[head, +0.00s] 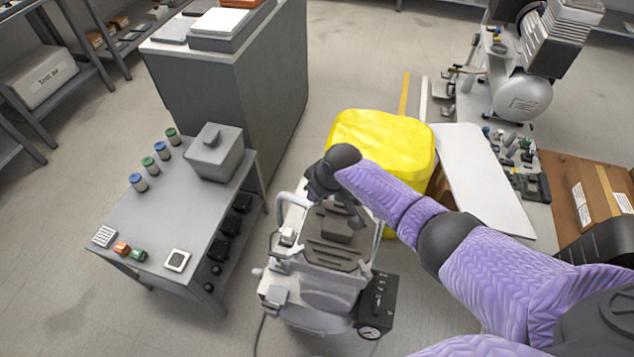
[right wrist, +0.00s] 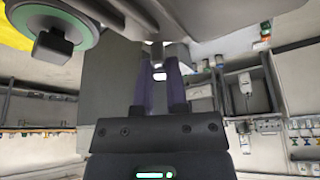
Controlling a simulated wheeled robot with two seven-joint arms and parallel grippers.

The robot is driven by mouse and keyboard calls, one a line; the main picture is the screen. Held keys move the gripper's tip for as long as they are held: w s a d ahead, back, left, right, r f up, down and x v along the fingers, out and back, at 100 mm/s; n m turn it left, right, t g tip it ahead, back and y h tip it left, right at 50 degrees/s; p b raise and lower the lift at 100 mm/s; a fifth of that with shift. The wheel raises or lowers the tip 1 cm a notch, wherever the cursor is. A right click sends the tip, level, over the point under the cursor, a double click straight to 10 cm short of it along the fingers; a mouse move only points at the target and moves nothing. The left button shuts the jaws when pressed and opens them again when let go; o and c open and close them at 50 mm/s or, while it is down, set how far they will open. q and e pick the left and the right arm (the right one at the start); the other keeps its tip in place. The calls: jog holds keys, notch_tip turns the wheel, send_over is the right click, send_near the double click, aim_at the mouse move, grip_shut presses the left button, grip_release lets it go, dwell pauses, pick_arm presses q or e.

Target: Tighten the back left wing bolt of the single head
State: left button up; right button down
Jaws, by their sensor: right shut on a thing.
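The single-head compressor (head: 322,255), a pale grey unit with a dark ribbed top, stands on the floor in the middle of the head view. My right arm reaches over it from the right. My right gripper (head: 312,196) is at its back left top corner, pointing down. In the right wrist view my right gripper (right wrist: 158,78) is shut on a small pale part at the compressor's edge, apparently the back left wing bolt. The bolt's shape is mostly hidden between the fingers, so its seating cannot be told. My left gripper is not in view.
A grey table (head: 170,225) with small jars and a grey box stands left. A tall grey cabinet (head: 235,80) is behind. A yellow covered block (head: 385,142) stands close behind my forearm. Another compressor (head: 525,95) is at the back right. Floor between table and cabinet is narrow.

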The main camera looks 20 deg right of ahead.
jog(key=shift+r+m+h+p, duration=0.15)
jog(key=shift+m+h+p, duration=0.2)
jog(key=shift+m, duration=0.35)
jog(key=shift+a+m, duration=0.1)
jog(key=shift+m, duration=0.2)
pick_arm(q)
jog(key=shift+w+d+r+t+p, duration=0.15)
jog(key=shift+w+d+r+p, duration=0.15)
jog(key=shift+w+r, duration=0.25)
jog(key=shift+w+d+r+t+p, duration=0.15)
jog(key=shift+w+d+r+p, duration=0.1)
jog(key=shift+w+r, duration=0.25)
pick_arm(e)
jog(key=shift+m, duration=0.4)
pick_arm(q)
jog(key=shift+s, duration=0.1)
pick_arm(e)
jog(key=shift+t+h, duration=0.25)
jog(key=shift+t, duration=0.05)
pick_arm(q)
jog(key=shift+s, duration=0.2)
pick_arm(e)
jog(key=c, duration=0.7)
grip_release()
jog(key=shift+o, duration=0.2)
